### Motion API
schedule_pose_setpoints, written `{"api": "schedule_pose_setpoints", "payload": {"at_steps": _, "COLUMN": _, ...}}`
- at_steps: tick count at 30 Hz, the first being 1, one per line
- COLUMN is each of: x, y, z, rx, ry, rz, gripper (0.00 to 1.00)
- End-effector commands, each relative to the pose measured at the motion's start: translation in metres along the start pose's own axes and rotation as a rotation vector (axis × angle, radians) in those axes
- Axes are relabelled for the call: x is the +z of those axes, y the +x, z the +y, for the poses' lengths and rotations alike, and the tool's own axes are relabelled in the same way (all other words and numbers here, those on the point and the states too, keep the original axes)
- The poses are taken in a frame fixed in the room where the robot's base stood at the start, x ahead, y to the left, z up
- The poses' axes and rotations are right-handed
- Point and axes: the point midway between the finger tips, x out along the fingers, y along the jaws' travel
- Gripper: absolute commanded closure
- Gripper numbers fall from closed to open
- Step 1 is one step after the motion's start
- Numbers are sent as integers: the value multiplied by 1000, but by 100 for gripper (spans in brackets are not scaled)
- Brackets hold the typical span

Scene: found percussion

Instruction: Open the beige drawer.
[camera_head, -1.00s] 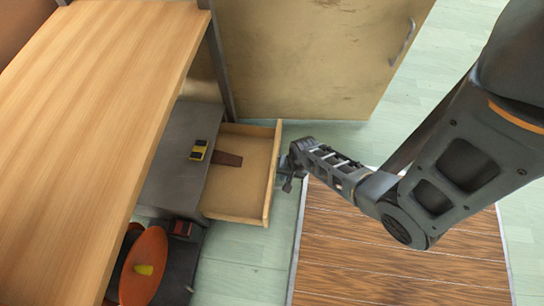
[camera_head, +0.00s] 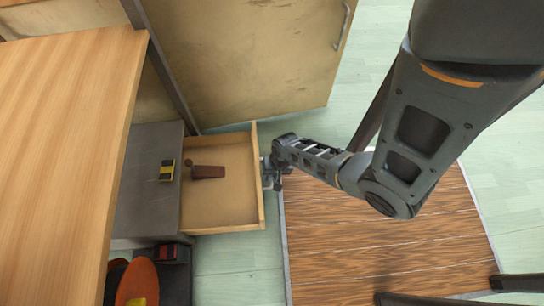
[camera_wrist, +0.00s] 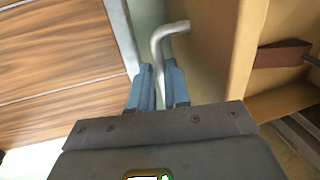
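The beige drawer (camera_head: 225,213) is pulled well out of the grey cabinet (camera_head: 150,200), and its inside shows in the head view. Its front panel also shows in the wrist view (camera_wrist: 228,50). A bent metal handle (camera_wrist: 157,50) stands on the drawer front. My gripper (camera_head: 268,172) is at the outer face of the drawer front. In the wrist view my gripper's blue-grey fingers (camera_wrist: 160,85) are close together with the handle between them, and look shut on it.
A brown object (camera_head: 208,172) lies in the drawer. A yellow-and-black item (camera_head: 167,171) sits on the cabinet. A wooden tabletop (camera_head: 60,130) is at left. A large beige door (camera_head: 240,60) stands behind. A brown wooden floor panel (camera_head: 360,240) lies right of the drawer.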

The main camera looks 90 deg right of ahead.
Motion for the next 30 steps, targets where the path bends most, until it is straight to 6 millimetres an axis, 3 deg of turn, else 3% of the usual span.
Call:
{"api": "schedule_pose_setpoints", "payload": {"at_steps": 6, "x": 0, "y": 0, "z": 0, "rx": 0, "ry": 0, "rz": 0, "gripper": 62}}
{"api": "schedule_pose_setpoints", "payload": {"at_steps": 14, "x": 0, "y": -2, "z": -1, "rx": -1, "ry": 0, "rz": 1, "gripper": 62}}
{"api": "schedule_pose_setpoints", "payload": {"at_steps": 30, "x": 0, "y": -74, "z": 0, "rx": 0, "ry": 0, "rz": 0, "gripper": 62}}
